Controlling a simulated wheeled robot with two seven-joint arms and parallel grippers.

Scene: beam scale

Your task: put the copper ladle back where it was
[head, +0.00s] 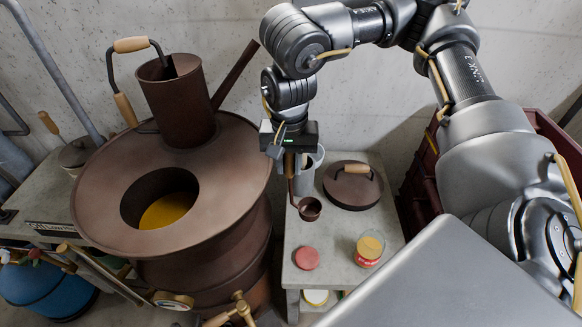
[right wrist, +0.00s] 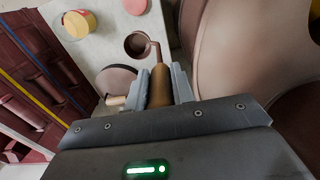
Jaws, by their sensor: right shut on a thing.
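The copper ladle (head: 310,209) has a small round cup and a wooden grip. My right gripper (head: 289,158) is shut on its wooden grip, and the ladle hangs cup-down over the left side of the grey bench (head: 338,225). In the right wrist view the grip (right wrist: 160,86) sits between the two fingers, with the cup (right wrist: 138,44) beyond over the pale bench top. I cannot tell whether the cup touches the bench. A grey open vessel (head: 306,176) stands just behind the ladle, partly hidden by the gripper. My left gripper is not in view.
The big copper still (head: 235,165), with yellow liquid (head: 167,210) in its opening, stands close left. On the bench are a dark round lid (head: 353,194), a red disc (head: 307,258) and a yellow-filled jar (head: 369,247). A dark red crate (head: 421,172) is at right.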

